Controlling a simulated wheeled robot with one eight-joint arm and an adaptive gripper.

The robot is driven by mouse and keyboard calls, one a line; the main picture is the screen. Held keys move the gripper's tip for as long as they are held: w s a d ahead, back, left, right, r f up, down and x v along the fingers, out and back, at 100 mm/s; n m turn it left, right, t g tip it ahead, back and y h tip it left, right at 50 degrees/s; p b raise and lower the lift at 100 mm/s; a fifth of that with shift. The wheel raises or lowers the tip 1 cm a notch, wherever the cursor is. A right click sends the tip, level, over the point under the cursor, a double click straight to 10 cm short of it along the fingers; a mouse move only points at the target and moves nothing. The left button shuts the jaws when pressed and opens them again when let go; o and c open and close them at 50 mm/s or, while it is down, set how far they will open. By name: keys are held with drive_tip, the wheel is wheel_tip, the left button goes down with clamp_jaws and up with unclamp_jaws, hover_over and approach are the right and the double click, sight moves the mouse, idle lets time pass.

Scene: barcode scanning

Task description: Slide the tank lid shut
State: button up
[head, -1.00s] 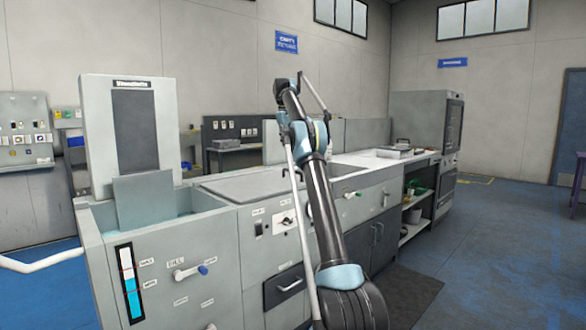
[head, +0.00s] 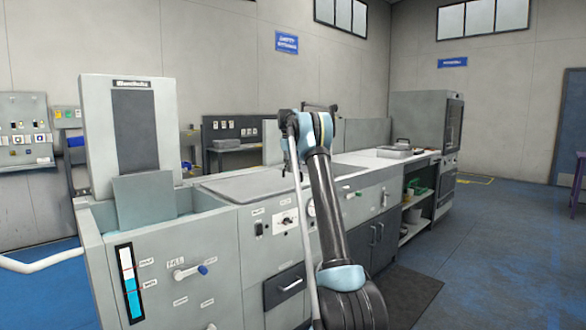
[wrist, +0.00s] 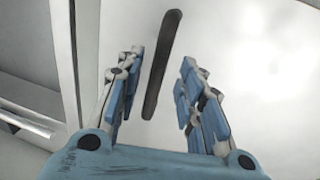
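The tank (head: 215,205) is at the left end of the grey machine in the head view, and part of its top is open. A flat grey panel (head: 250,184), which looks like the lid, lies to the right of the opening. In the wrist view, a long dark bar handle (wrist: 162,65) stands on a pale flat surface (wrist: 245,50). My gripper (wrist: 160,75) is open, with its blue fingers on either side of the handle's line. I cannot tell whether they touch it. In the head view my arm hides the gripper.
A tall grey block (head: 117,130) rises behind the tank. A white counter (head: 372,160) extends right.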

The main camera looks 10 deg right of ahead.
drive_tip(key=shift+d+f, duration=0.1)
drive_tip(key=shift+f, duration=0.45)
